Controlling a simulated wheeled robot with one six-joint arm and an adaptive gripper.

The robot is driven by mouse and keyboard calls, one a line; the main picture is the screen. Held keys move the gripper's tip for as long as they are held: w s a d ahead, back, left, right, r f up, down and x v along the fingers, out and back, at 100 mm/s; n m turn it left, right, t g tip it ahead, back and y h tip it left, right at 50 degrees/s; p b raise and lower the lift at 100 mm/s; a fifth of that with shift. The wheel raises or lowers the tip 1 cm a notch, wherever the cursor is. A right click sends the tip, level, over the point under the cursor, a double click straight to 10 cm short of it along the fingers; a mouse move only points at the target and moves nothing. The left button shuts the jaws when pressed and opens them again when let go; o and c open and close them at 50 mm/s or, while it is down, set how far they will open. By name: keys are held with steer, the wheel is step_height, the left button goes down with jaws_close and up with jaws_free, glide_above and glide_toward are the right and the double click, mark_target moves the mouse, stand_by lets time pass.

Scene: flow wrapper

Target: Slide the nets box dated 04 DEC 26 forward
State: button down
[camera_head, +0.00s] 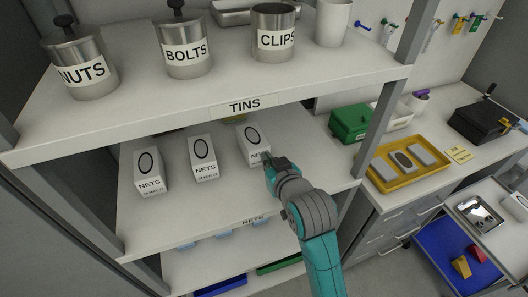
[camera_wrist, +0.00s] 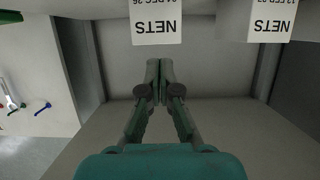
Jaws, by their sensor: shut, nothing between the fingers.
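Three white NETS boxes stand in a row on the middle shelf. The right box (camera_head: 252,146) has its lower front partly hidden by my gripper (camera_head: 269,162). In the wrist view, upside down, this box (camera_wrist: 156,22) shows NETS and a partly cut-off date ending in DEC 26. The middle box (camera_head: 203,157) also shows in the wrist view (camera_wrist: 272,20), with a date that seems to read FEB 27. The left box (camera_head: 150,172) has a date too small to read surely. My gripper (camera_wrist: 159,68) is shut and empty, its fingertips close to the DEC 26 box; contact cannot be told.
The shelf (camera_head: 180,225) is bare in front of the boxes. The upper shelf (camera_head: 125,123), labelled TINS, overhangs them and bears tins. A grey post (camera_head: 377,125) stands right of my gripper. A yellow tray (camera_head: 383,181) lies on the counter beyond.

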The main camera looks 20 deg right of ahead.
mark_target(255, 142)
steer(key=w, duration=1)
steer(key=shift+w, duration=0.15)
steer(key=shift+w+f, duration=0.1)
steer(key=shift+f, duration=0.8)
